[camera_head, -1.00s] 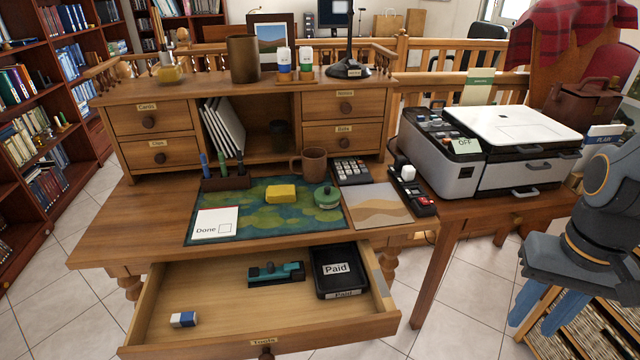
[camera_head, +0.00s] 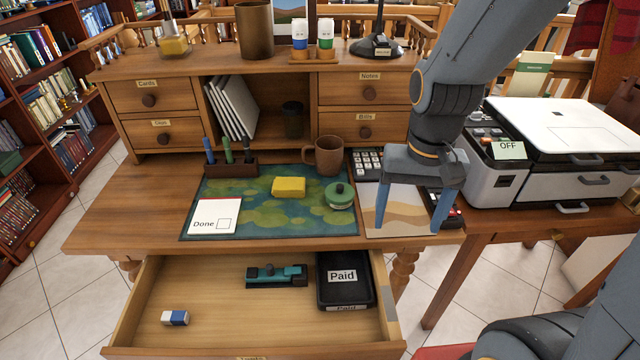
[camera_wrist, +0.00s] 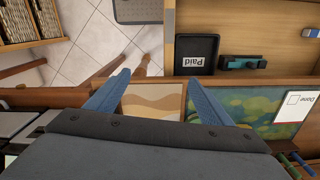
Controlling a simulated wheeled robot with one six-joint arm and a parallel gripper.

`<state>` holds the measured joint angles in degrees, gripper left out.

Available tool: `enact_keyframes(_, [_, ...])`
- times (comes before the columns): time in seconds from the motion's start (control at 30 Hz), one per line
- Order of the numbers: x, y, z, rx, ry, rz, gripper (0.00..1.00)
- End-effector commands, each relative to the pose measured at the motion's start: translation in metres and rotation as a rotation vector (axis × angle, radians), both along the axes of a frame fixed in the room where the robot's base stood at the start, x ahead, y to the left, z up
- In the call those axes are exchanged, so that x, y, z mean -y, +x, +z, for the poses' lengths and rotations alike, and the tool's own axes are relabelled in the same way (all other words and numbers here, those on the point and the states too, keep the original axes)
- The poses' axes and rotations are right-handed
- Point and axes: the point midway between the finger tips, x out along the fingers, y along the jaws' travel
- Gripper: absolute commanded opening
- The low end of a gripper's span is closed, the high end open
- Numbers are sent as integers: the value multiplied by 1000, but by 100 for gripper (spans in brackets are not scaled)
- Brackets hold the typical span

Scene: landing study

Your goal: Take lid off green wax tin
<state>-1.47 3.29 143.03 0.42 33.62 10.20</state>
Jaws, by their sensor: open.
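The green wax tin (camera_head: 340,200) sits on the right end of the green patterned desk mat (camera_head: 262,222). Its lid (camera_head: 340,189) has a dark knob and is on the tin. My gripper (camera_head: 404,232) is open and empty, to the right of the tin, with its blue fingers pointing down over the tan wavy-patterned sheet (camera_head: 392,190). In the wrist view my open fingers (camera_wrist: 157,92) straddle that sheet. The tin does not show clearly in the wrist view.
A yellow block (camera_head: 289,187), a brown mug (camera_head: 327,155) and a Done card (camera_head: 214,216) are on the desk near the tin. A calculator (camera_head: 367,162) is behind the sheet. The open drawer (camera_head: 215,290) below holds a black Paid tray (camera_head: 345,297), a teal tool and an eraser.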

Motion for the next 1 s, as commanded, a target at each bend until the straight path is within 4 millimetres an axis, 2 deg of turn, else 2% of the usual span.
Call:
enact_keyframes(0.03, [-5,13,9,-2,-1,-73,80])
enact_keyframes(0.2, [-29,67,23,-5,-2,-427,80])
enact_keyframes(0.4, [-67,125,25,-7,-5,-860,80])
enact_keyframes(0.5, [-84,147,23,-5,-4,-1044,80])
enact_keyframes(0.7, [-107,172,15,-4,-5,-1283,80])
enact_keyframes(0.83, [-112,177,10,-4,-5,-1340,80])
enact_keyframes(1.0, [-112,178,-6,-5,-6,-1349,80])
